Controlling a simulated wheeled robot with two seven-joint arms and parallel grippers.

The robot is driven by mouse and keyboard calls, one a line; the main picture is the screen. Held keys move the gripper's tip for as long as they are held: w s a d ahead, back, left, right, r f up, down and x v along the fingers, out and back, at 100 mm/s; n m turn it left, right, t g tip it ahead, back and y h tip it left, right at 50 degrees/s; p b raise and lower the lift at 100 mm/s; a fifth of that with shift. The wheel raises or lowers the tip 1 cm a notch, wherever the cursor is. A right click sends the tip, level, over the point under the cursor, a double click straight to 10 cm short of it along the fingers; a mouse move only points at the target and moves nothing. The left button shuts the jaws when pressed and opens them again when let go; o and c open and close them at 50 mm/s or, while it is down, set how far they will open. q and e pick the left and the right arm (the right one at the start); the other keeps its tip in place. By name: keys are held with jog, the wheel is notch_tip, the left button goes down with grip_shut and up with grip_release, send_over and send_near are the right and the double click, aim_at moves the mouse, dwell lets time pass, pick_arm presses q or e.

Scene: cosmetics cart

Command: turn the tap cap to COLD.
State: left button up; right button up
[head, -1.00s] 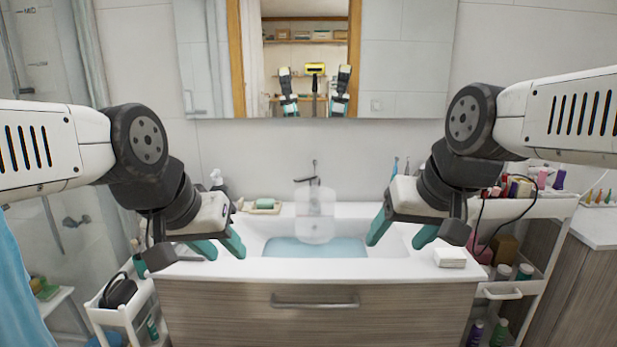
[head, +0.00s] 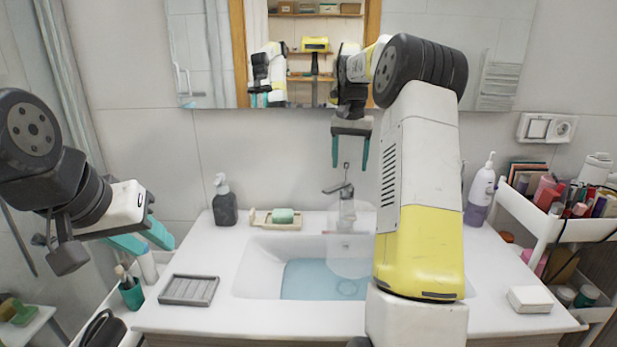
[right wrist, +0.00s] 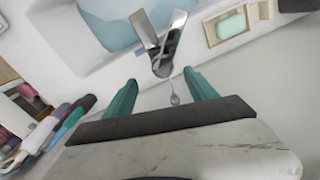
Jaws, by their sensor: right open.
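The chrome tap (head: 345,190) stands at the back of the white basin. A thin upright stem with a small round end rises behind its spout. In the right wrist view the tap (right wrist: 160,42) lies just beyond my fingertips, and the thin stem's round end (right wrist: 175,99) shows between my fingers. I cannot make out a COLD mark or the cap's setting. My right gripper (head: 350,152) points down above the tap, open and empty; it also shows in the right wrist view (right wrist: 161,82). My left gripper (head: 150,240) is open and empty at the left, away from the tap.
A translucent container (head: 350,255) is in front of the tap over the blue water. A dark pump bottle (head: 224,205), soap dish (head: 268,219) and grey tray (head: 188,290) are left. A purple pump bottle (head: 480,195) and white block (head: 529,299) are right. My right arm hides part of the basin.

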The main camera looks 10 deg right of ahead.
aim_at(348, 182)
jog(key=shift+w+f, duration=0.4)
jog(key=shift+w, duration=0.15)
jog(key=shift+f, duration=0.3)
notch_tip(348, 182, down, 7)
jog(key=shift+s+f, duration=0.1)
jog(key=shift+c, duration=0.3)
grip_shut()
